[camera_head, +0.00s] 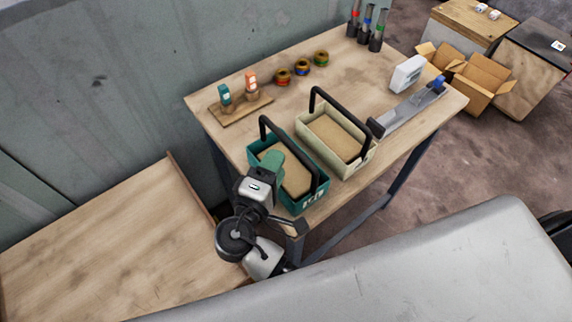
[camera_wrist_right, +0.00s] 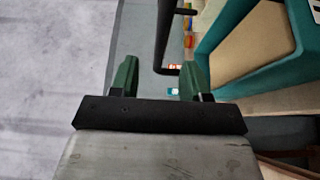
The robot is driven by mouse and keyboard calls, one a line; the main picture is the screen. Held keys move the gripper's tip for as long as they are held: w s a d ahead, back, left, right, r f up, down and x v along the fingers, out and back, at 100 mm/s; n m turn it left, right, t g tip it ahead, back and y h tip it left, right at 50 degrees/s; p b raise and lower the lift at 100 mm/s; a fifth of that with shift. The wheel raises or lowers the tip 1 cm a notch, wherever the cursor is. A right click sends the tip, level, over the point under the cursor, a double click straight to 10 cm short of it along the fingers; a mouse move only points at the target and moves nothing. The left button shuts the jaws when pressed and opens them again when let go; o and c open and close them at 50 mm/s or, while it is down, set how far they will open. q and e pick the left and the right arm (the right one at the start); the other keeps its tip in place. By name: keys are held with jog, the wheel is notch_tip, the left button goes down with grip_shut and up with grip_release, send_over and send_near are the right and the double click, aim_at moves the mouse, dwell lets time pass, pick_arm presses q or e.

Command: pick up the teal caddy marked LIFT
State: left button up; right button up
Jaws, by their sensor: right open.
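The teal caddy (camera_head: 298,207) stands upright at the near left of the workbench, with a white marking on its near end wall, a tan inside and a black handle (camera_head: 292,147) over it. My right gripper (camera_head: 273,153) is over the caddy's left side, its green fingers near the handle. In the right wrist view the fingers (camera_wrist_right: 160,65) are apart and empty, with the black handle bar (camera_wrist_right: 163,35) showing between them; I cannot tell how far ahead it is. The teal caddy wall (camera_wrist_right: 226,32) is at the right there. My left gripper is not in view.
A cream caddy (camera_head: 361,171) with a black handle stands close on the teal caddy's right. Behind are a wooden holder (camera_head: 240,110), several coloured rings (camera_head: 302,69) and dark cylinders. A grey tool (camera_head: 405,110) and white box (camera_head: 408,73) are at right. A lower wooden surface (camera_head: 90,240) is at left.

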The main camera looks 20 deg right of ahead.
aim_at(285, 144)
jog(key=p+x, duration=0.2)
jog(key=x, duration=0.2)
jog(key=shift+w+r, duration=0.1)
jog(key=shift+w, duration=0.2)
jog(key=shift+w+d, duration=0.25)
jog(key=shift+w, duration=0.05)
jog(key=shift+w+d, duration=0.1)
grip_shut()
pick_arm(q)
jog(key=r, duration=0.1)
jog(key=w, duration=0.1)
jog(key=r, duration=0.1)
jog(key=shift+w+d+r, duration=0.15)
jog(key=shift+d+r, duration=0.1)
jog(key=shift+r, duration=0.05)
pick_arm(e)
jog(key=shift+f, duration=0.25)
jog(key=shift+r, duration=0.15)
